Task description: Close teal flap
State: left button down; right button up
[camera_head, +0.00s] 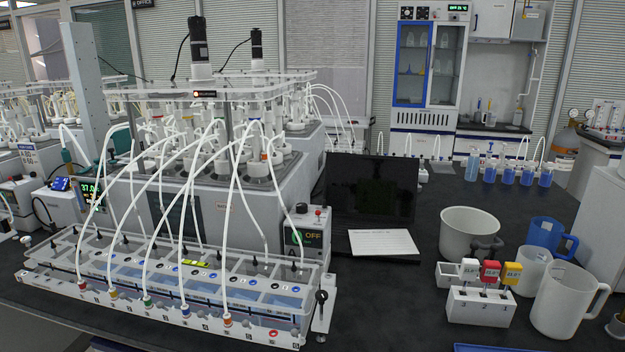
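I cannot clearly make out a teal flap. A low clear tray unit (40,262) stands at the front left, with white hoses running down to its front row of coloured connectors. One of these connectors is green to teal (147,301), between a yellow one (112,292) and a blue one (185,310). Neither of my grippers is in view.
A reactor block (220,215) stands behind the tray. A display reading OFF (306,237), a dark laptop (372,190) and a white card (383,243) are near the middle. A white bucket (468,230), jugs (570,300) and a tagged holder (480,308) stand right. The front centre is clear.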

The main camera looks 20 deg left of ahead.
aim_at(122, 139)
jog(key=j, duration=1)
jog(key=k+j+z, duration=0.1)
jog(key=j, duration=0.9)
jog(key=k+j, duration=0.1)
jog(key=j, duration=0.9)
jog(key=i+j+z, duration=0.1)
jog(key=j, duration=0.8)
jog(key=i+j, duration=0.15)
jog(key=j, duration=0.75)
jog(key=i+j+z, duration=0.15)
jog(key=j, duration=0.75)
jog(key=k+j, duration=0.3)
jog(key=k+j+z, duration=0.05)
